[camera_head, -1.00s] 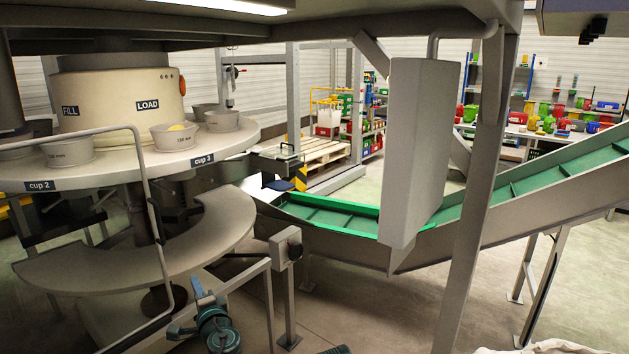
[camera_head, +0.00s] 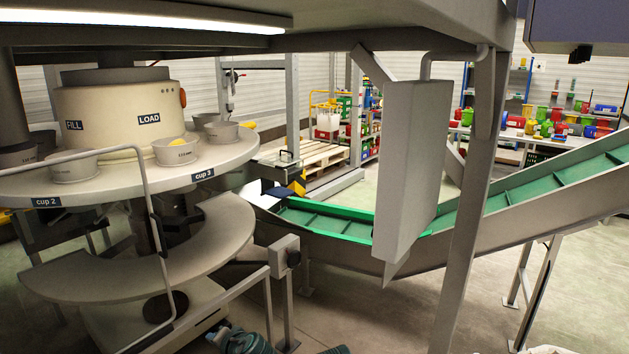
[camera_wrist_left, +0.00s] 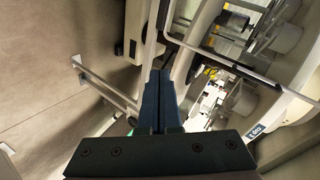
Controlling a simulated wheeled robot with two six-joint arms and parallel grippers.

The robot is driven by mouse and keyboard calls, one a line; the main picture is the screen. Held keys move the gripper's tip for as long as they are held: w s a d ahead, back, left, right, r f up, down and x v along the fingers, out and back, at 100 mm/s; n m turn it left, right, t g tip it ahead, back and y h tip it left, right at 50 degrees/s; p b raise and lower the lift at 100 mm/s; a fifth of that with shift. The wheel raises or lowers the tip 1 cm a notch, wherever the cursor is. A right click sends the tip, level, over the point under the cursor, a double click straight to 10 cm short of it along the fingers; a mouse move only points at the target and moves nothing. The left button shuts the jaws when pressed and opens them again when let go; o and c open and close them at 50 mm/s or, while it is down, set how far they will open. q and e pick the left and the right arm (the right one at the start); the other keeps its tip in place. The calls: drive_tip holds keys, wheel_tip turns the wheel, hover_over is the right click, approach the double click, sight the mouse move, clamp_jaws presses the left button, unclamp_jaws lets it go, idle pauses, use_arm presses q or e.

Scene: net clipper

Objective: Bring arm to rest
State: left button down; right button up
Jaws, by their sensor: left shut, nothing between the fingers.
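My left gripper (camera_head: 218,335) shows only in part at the bottom edge of the head view, below the lower curved shelf and beside the grey rail. In the left wrist view its two dark blue fingers (camera_wrist_left: 158,100) lie together with nothing between them. The fingers point toward the machine's rails and the round table with cups. The gripper holds nothing and appears to touch nothing. My right gripper is not in view.
The round table (camera_head: 130,185) with grey cups stands at left, above a curved shelf (camera_head: 150,262). A bent tube rail (camera_head: 160,240) stands in front of it. A green conveyor (camera_head: 530,190) rises to the right behind a grey post (camera_head: 465,220).

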use_arm(q)
drive_tip(key=s+d+f+n+g+h+p, duration=0.1)
drive_tip(key=s+d+f+g+h+p, duration=0.2)
drive_tip(key=s+d, duration=1.3)
drive_tip(key=d+g+h+p, duration=0.2)
drive_tip(key=g+h+p, duration=0.1)
drive_tip(key=g+h, duration=0.1)
drive_tip(key=shift+s+d+f+g, duration=0.15)
drive_tip(key=shift+d+f+g, duration=0.05)
drive_tip(key=shift+g, duration=0.6)
